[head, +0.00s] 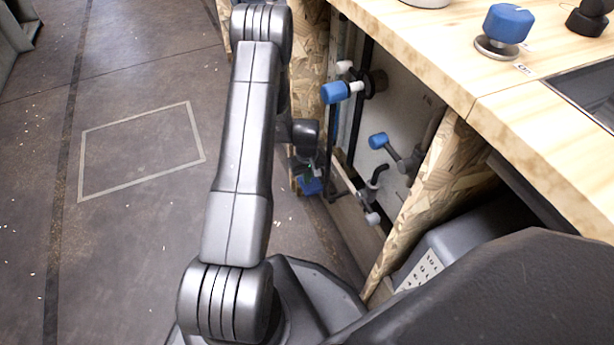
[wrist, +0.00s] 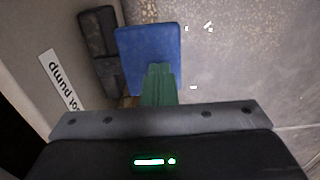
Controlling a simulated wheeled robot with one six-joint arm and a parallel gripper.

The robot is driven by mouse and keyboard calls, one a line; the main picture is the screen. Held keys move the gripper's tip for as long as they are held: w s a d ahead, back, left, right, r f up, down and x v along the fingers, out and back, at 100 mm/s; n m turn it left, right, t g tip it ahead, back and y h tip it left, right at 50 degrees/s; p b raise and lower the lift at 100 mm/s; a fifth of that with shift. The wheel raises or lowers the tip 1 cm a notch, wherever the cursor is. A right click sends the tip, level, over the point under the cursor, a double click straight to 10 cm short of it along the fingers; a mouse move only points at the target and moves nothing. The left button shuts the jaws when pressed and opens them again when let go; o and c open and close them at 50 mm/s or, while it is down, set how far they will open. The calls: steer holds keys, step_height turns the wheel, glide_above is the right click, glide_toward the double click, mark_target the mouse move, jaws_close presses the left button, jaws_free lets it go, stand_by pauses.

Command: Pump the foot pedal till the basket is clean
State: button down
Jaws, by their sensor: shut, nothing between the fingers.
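The blue foot pedal (wrist: 150,48) is a flat rounded pad low beside the bench in the wrist view, next to a dark bracket. A white label (wrist: 62,80) reading "…ot pump" is on the panel to its left. My gripper (wrist: 159,72) has green fingers that are shut and empty; their tips overlap the pedal's near edge in the picture. I cannot tell whether they touch it. In the head view the pedal (head: 312,186) shows just below my gripper (head: 309,169), partly hidden by my arm. I cannot make out a basket in either view.
The wooden bench (head: 440,50) fills the right, with a blue knob (head: 508,22) on top. Blue-handled valves (head: 342,91) (head: 379,140) and pipes sit in its open side. A grey box (head: 470,240) stands beneath it. The floor (head: 130,235) at left is clear.

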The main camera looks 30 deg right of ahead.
step_height(320, 180, down, 2)
steer(key=shift+f+b, duration=0.15)
steer(key=shift+b, duration=0.55)
steer(key=shift+r+p, duration=1.35)
steer(key=shift+r, duration=1)
steer(key=shift+f, duration=0.2)
steer(key=shift+b, duration=0.3)
steer(key=shift+f+b, duration=1.35)
steer(key=shift+f, duration=0.75)
steer(key=shift+r+p, duration=1.3)
steer(key=shift+r, duration=1)
